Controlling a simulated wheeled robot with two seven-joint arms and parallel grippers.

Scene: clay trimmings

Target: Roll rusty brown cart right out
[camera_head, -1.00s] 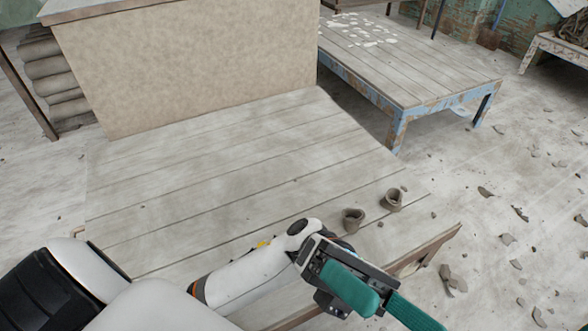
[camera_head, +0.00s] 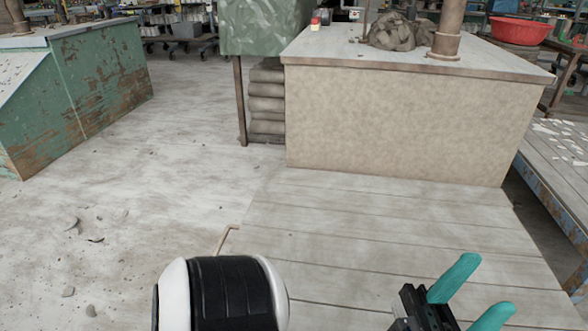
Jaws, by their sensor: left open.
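I cannot make out a rusty brown cart for certain in this view. My left gripper (camera_head: 488,287) shows at the lower right, its two teal fingers spread apart and empty, over a low deck of pale grey planks (camera_head: 370,240). A thin bent tan rod (camera_head: 226,238) stands at the deck's left edge, partly hidden by my arm. My right gripper is out of view.
A beige block with a grey top (camera_head: 400,120) closes off the deck's far side. A rusty green cabinet (camera_head: 90,90) stands at the left. A blue-edged plank table (camera_head: 548,190) is at the right. Dusty floor (camera_head: 170,180) between cabinet and deck is mostly open, with a few shards.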

